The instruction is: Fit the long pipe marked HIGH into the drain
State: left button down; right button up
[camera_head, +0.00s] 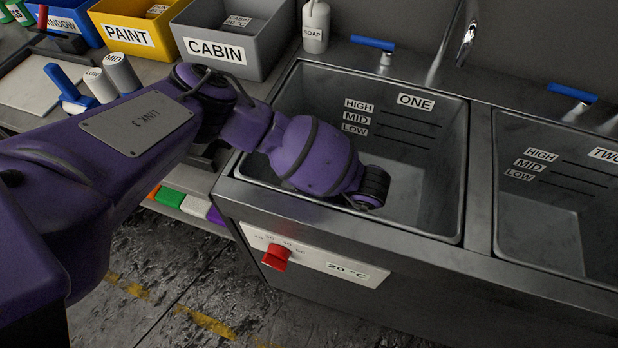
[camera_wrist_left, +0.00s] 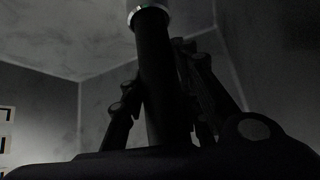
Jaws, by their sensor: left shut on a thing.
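My left arm reaches over the front rim of basin ONE (camera_head: 425,165), with its wrist down inside; its jaws are hidden in the head view. In the left wrist view my left gripper (camera_wrist_left: 160,75) is shut on a dark upright tube with a shiny metal ring near the top of the picture. I take this tube for the long pipe (camera_wrist_left: 152,50). Its HIGH marking is not readable here. The drain is not clearly visible, and I cannot tell whether the pipe touches it. Two shorter grey pipes, MID (camera_head: 122,74) and LOW (camera_head: 99,86), stand on the counter at left.
Basin TWO (camera_head: 548,205) lies to the right, past a metal divider. Blue-handled taps (camera_head: 373,43) and a soap bottle (camera_head: 315,27) stand behind. The CABIN bin (camera_head: 222,48) and PAINT bin (camera_head: 127,37) are at the back left. A red dial (camera_head: 275,258) sits on the front panel.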

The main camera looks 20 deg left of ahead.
pick_arm(q)
jog(key=shift+s+f, duration=0.1)
jog(key=shift+f, duration=0.5)
jog(key=c, duration=1.5)
grip_release()
jog(key=shift+c, duration=0.2)
jog(key=o, duration=0.3)
jog(key=shift+s+f, duration=0.1)
jog(key=shift+f, duration=0.05)
jog(key=shift+w+v, duration=0.2)
jog(key=shift+v, duration=1.95)
jog(key=shift+w+v, duration=0.15)
jog(key=shift+v, duration=2)
jog(key=shift+a, duration=0.15)
